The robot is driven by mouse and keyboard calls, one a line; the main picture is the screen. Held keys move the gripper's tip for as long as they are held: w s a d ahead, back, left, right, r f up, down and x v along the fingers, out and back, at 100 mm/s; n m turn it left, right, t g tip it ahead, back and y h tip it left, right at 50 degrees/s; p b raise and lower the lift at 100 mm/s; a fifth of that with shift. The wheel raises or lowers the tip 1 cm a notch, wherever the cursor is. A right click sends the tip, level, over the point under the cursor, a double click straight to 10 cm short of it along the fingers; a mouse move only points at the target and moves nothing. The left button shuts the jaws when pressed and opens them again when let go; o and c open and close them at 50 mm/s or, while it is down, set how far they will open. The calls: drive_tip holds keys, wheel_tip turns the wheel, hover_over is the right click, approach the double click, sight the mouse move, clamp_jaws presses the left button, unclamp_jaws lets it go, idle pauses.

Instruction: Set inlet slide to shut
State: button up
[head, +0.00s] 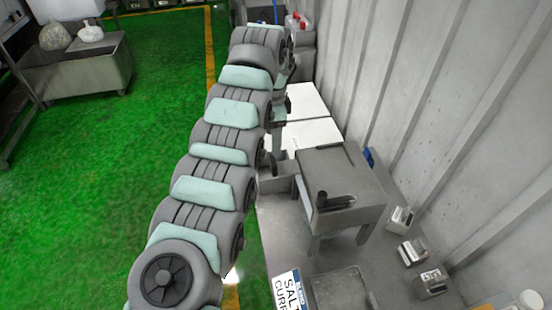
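A grey metal box on legs (345,180) stands on the bench at the right of my arm. A dark handle with a round knob (335,201) sits at its front. I cannot tell for sure whether this is the inlet slide, or its position. My grey and pale green arm runs from the bottom up to the top middle, then seems to bend down behind itself. Its far end is mostly hidden beside the box's left side. Only small dark parts show there, and I cannot make out the fingers or any contact.
White panels (305,132) lie behind the box. A sign reading "SAL CURR" (287,291) and a dark tray (340,290) are in front. Several small metal pieces (412,252) line the ribbed wall (450,110). A metal tub (85,75) stands far left; green floor (110,170) is open.

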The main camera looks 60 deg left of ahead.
sight(273, 160)
drive_tip(key=f+p, duration=0.1)
drive_tip(key=f, duration=0.4)
drive_tip(key=f+p, duration=0.1)
drive_tip(key=f, duration=0.4)
drive_tip(key=shift+s+d+p, duration=0.15)
drive_tip(key=shift+d+p, duration=0.05)
drive_tip(key=shift+p, duration=0.15)
drive_tip(key=shift+a+f, duration=0.1)
drive_tip(key=shift+f, duration=0.1)
drive_tip(key=shift+c, duration=0.3)
clamp_jaws()
